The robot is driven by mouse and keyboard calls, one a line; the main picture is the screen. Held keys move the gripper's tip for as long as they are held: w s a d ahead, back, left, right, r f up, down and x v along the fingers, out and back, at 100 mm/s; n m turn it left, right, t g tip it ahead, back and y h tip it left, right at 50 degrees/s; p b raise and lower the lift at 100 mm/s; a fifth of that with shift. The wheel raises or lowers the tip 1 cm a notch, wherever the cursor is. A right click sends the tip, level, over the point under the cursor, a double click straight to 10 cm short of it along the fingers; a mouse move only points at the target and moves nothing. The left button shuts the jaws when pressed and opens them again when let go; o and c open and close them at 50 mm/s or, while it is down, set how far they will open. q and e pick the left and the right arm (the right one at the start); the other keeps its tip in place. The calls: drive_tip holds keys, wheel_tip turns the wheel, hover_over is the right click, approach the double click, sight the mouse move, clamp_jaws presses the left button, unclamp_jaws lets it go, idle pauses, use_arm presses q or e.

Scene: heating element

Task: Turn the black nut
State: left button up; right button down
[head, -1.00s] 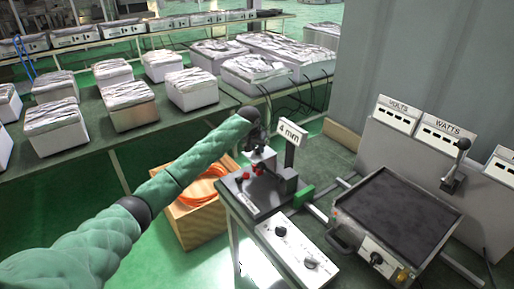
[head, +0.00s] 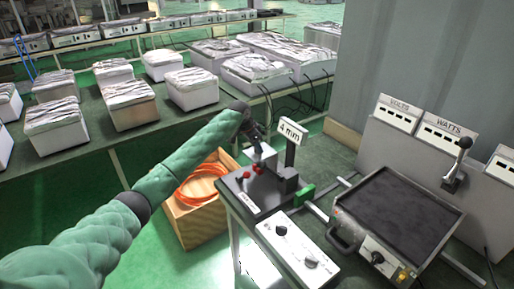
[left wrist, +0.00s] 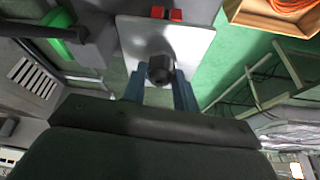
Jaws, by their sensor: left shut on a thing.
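The black nut (left wrist: 160,68) shows in the left wrist view, in front of a pale plate (left wrist: 190,45). My left gripper (left wrist: 159,86) has its two blue fingers on either side of the nut and is shut on it. In the head view my left gripper (head: 258,141) is at the small grey and black fixture beside the "4 mm" sign (head: 291,131); the nut is hidden there by the hand. My right gripper is not in view.
The fixture's dark base (head: 252,200) has red parts and stands at the table's left end. A white control box (head: 296,247) with black knobs is in front. A black-topped heater tray (head: 398,212) stands to the right. A wooden crate (head: 195,228) with orange hose is at lower left.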

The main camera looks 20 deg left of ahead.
use_arm(q)
drive_tip(key=m+g+h+b, duration=0.1)
drive_tip(key=m+b, duration=0.1)
drive_tip(key=m, duration=0.2)
drive_tip(key=shift+w+m, duration=0.15)
drive_tip(key=shift+m, duration=0.15)
drive_tip(key=m+g+b, duration=0.2)
drive_tip(key=m+b, duration=0.1)
drive_tip(key=m, duration=0.1)
drive_tip(key=shift+w+a+m, duration=0.1)
drive_tip(key=shift+w+m, duration=0.05)
drive_tip(key=shift+m, duration=0.25)
drive_tip(key=shift+r+m+g+b, duration=0.15)
drive_tip(key=shift+m+g+b, duration=0.15)
drive_tip(key=shift+m+b, duration=0.15)
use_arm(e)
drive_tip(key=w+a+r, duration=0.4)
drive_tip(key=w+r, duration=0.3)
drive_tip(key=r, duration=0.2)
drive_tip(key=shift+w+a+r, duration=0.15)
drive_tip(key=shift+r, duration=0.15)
use_arm(q)
drive_tip(key=o, duration=1)
